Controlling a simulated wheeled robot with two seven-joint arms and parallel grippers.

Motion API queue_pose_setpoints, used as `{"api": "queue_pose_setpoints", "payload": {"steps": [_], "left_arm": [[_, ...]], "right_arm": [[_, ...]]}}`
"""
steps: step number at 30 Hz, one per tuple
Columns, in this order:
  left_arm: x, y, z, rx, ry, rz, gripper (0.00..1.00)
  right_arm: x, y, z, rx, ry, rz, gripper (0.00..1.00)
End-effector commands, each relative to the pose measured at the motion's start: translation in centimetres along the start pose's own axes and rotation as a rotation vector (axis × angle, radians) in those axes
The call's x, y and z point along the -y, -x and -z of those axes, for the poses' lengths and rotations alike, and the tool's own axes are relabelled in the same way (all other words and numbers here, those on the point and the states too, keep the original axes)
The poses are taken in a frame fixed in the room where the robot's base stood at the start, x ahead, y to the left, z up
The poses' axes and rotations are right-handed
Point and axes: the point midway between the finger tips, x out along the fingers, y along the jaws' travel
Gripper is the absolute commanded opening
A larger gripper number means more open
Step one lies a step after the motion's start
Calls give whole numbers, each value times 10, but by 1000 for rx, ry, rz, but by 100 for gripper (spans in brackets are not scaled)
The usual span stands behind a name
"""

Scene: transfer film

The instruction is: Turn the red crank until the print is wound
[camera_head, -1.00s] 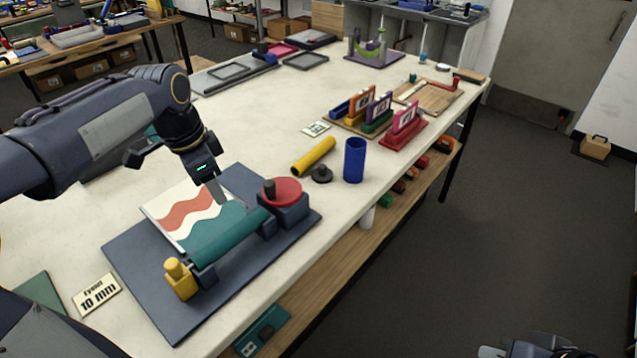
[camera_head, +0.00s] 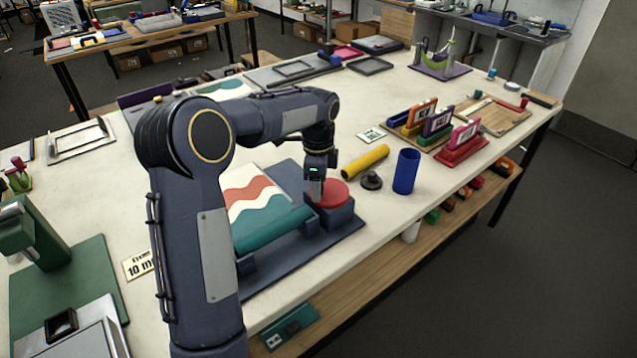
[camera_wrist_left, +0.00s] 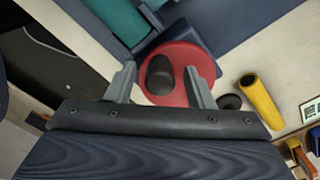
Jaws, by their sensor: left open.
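The red crank (camera_head: 329,194) is a round red disc on a dark blue block at the right end of the print press. Its dark knob (camera_wrist_left: 160,74) stands up from the disc in the left wrist view. The print (camera_head: 258,195), with red, white and teal waves, runs onto a teal roller (camera_head: 270,230). My left gripper (camera_head: 316,190) is over the crank, pointing down. In the left wrist view its two fingers (camera_wrist_left: 160,85) are apart, one on each side of the knob; I cannot tell whether they touch it. My right gripper is not in view.
Coloured blocks with cards (camera_head: 437,122) are farther back. A green stand (camera_head: 60,270) is at left. My left arm hides part of the press.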

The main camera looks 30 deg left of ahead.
Motion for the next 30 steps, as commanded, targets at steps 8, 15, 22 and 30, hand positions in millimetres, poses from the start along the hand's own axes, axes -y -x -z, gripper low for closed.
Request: {"api": "queue_pose_setpoints", "payload": {"steps": [8, 15, 22, 30], "left_arm": [[0, -3, 0, -1, 0, 1, 48], [0, -3, 0, -1, 0, 1, 19], [0, -2, 0, -1, 2, 1, 4], [-2, -2, 3, -2, 67, 1, 4]], "right_arm": [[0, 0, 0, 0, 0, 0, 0], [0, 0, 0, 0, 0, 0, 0], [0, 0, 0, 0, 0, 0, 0], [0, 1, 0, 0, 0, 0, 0]]}}
